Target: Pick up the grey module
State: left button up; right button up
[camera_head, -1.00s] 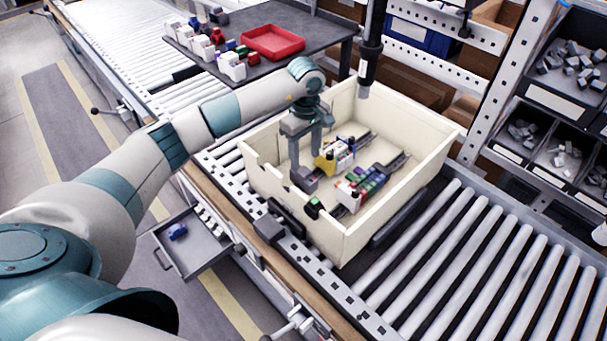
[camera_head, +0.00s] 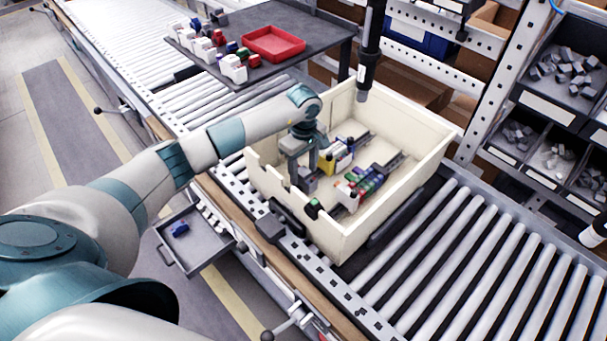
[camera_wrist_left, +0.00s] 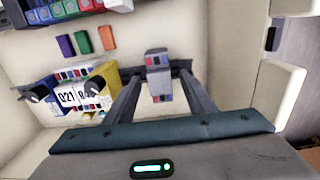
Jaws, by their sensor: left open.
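My left gripper (camera_head: 303,172) reaches down into the cream box (camera_head: 405,195). Its jaws are open, and in the left wrist view the fingers (camera_wrist_left: 160,80) stand on either side of the grey module. I cannot tell whether they touch it. My right gripper is not in view.
Yellow and white modules (camera_wrist_left: 85,95) stand close to the left of the fingers. A row of coloured modules (camera_head: 362,185) lies on another rail. The box walls surround the gripper. A dark vertical tool (camera_head: 367,65) hangs over the back wall.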

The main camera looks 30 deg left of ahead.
aim_at(304, 171)
pick_arm(q)
jog(key=shift+f, duration=0.5)
grip_shut()
jog(key=shift+w+r, duration=0.1)
jog(key=shift+r, duration=0.05)
jog(key=shift+r, duration=0.3)
notch_tip(304, 171, up, 9)
jog(key=b, duration=0.4)
jog(key=shift+f, duration=0.1)
jog(key=shift+r, duration=0.25)
